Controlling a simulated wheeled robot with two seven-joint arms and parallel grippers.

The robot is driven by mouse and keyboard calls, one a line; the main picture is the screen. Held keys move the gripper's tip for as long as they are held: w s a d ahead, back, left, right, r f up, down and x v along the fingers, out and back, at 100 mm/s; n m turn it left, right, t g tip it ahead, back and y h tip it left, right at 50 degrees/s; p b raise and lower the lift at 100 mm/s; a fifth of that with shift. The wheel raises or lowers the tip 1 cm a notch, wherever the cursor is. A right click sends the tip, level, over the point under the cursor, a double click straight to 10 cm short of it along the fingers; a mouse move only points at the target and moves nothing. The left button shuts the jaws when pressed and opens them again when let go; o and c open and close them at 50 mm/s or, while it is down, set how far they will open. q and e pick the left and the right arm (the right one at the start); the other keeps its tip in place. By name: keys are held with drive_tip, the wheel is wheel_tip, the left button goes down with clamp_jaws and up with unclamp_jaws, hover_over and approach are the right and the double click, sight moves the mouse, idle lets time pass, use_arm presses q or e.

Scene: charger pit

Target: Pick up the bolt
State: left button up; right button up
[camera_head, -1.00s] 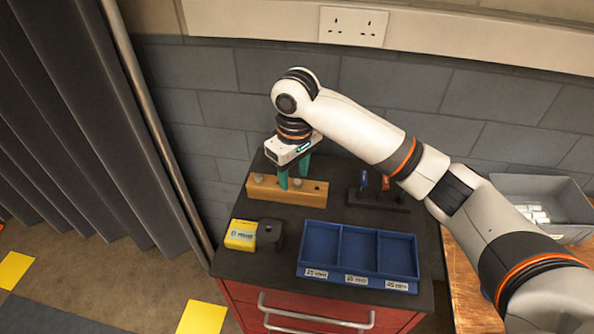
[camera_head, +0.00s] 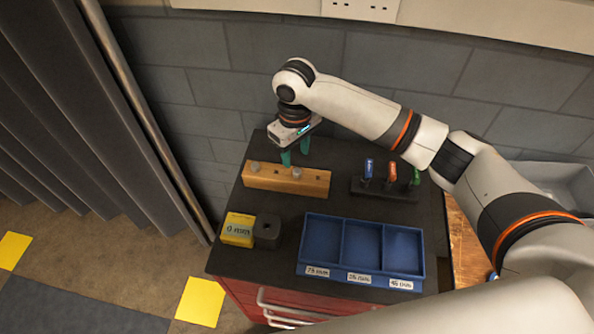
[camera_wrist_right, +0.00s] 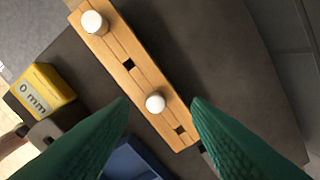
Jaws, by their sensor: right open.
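A wooden block (camera_head: 268,182) with square holes lies on the dark cabinet top. Two pale round-headed bolts stand in it: one near its left end (camera_head: 255,167) and one near its middle (camera_head: 297,173). My right gripper (camera_head: 295,158) is open and empty above the block. In the right wrist view, the middle bolt (camera_wrist_right: 155,102) shows between the two green fingertips (camera_wrist_right: 160,101), apart from both. The other bolt (camera_wrist_right: 94,22) is farther up the block (camera_wrist_right: 148,87). Two holes in the block are empty. My left gripper is not in view.
A blue three-compartment tray (camera_head: 361,272) stands in front. A yellow box (camera_head: 238,229) and a dark block with a hole (camera_head: 267,231) are left of it. A rack (camera_head: 384,190) with coloured-handled tools is at right. A grey bin (camera_head: 560,183) stands beyond.

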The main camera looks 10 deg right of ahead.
sight(297, 170)
drive_tip(key=f, duration=0.2)
drive_tip(key=s+f, duration=0.1)
drive_tip(key=shift+f+p, duration=0.3)
drive_tip(key=shift+f, duration=0.5)
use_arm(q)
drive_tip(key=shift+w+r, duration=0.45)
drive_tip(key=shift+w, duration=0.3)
use_arm(e)
drive_tip(key=shift+w, duration=0.1)
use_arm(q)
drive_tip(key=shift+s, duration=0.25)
use_arm(e)
clamp_jaws()
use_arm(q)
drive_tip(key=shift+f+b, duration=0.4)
use_arm(e)
wheel_tip(297, 170, up, 10)
